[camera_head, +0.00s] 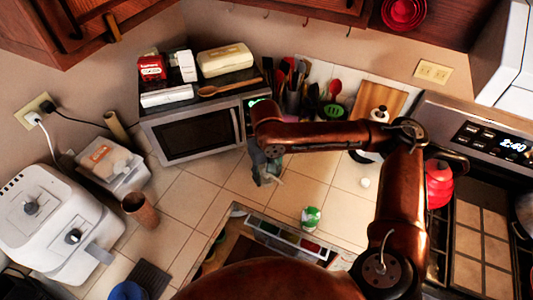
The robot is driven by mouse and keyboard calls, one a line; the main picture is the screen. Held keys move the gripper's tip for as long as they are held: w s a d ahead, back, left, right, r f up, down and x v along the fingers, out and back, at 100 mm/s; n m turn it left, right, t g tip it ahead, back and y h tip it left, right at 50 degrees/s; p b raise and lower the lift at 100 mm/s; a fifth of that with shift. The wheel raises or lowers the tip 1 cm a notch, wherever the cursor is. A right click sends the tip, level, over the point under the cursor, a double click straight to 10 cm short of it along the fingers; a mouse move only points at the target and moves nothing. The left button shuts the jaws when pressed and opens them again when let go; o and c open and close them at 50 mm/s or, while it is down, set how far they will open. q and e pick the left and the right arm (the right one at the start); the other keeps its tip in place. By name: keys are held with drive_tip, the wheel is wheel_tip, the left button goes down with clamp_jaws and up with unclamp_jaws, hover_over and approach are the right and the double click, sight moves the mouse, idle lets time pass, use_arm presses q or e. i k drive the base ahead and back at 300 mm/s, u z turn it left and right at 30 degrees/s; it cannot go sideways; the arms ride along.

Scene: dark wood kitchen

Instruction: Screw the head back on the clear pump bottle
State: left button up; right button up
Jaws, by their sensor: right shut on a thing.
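My right arm reaches up and bends left across the counter. Its gripper (264,176) points down over the tiles in front of the microwave. It is shut on a small greyish thing, mostly hidden by the fingers, so I cannot tell whether it is the pump head or part of the bottle. I cannot clearly make out the clear pump bottle. A small white round thing (365,182) lies on the tiles to the right of the gripper; I cannot tell what it is. My left gripper is not in view.
A microwave (195,135) with boxes on top stands behind. A utensil holder (292,103) is at the back. A green and white item (311,217) is near the sink edge. A brown cup (141,210) and a white air fryer (50,222) are left; the stove is right.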

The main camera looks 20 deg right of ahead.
sight(311, 217)
drive_tip(key=u, duration=1.65)
drive_tip(key=k, duration=1.75)
drive_tip(key=z, duration=1.45)
